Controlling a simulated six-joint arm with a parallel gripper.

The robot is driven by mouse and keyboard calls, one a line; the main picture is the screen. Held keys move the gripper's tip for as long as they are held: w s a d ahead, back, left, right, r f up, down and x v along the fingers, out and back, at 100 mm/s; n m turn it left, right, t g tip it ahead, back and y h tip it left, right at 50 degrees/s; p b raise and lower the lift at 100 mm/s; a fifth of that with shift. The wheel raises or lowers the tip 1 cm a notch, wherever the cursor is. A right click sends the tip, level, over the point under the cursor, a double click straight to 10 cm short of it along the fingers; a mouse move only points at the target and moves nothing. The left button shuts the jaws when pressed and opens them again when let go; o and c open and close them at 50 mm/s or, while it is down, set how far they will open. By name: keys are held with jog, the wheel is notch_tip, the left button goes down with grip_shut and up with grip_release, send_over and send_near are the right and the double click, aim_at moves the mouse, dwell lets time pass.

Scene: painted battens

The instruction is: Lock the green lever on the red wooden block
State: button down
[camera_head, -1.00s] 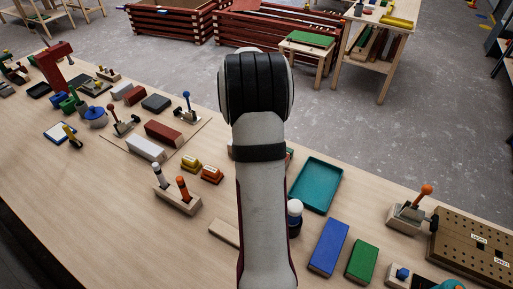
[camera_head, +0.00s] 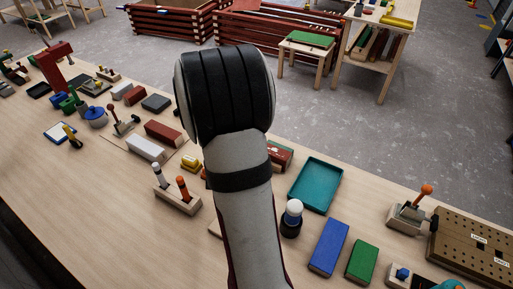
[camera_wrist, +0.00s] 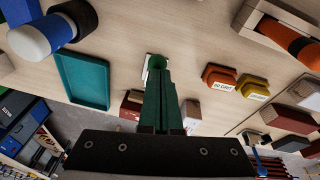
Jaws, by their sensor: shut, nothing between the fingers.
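The red wooden block (camera_head: 281,156) shows in the head view just right of my forearm, partly hidden by it. Red and pale parts, likely of this block (camera_wrist: 130,106), show on both sides of my fingers in the wrist view. A round green end, likely of the green lever (camera_wrist: 156,61), appears at my fingertips over a small white patch. My gripper (camera_wrist: 160,76) is shut, its narrow fingers in line with that green end. I cannot tell whether they touch. The lever's angle and pivot are hidden. My arm hides the gripper in the head view.
A teal tray (camera_head: 315,184) lies to the right of the block, with a white-topped dark knob (camera_head: 292,217) in front. Yellow (camera_wrist: 252,88) and orange (camera_wrist: 220,78) blocks stand near my fingers. A wooden holder with two handles (camera_head: 177,195) stands to the left.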

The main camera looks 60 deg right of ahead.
jog(key=shift+a+f, duration=0.65)
jog(key=shift+a, duration=0.1)
jog(key=shift+s+a+f, duration=0.1)
jog(key=w+a+r, duration=0.1)
jog(key=a+r, duration=0.5)
jog(key=r, duration=0.4)
jog(key=shift+w, duration=0.35)
jog(key=shift+r, duration=0.1)
jog(key=s+a+r+n+y, duration=0.1)
jog(key=s+a+n, duration=0.4)
jog(key=a, duration=0.7)
jog(key=s+a+r+n+y, duration=0.1)
jog(key=s+a+n+y, duration=0.2)
jog(key=a, duration=0.8)
jog(key=s+n, duration=0.2)
jog(key=s, duration=0.2)
jog(key=shift+s+a+r, duration=0.2)
jog(key=shift+a+r, duration=0.05)
jog(key=shift+a, duration=0.15)
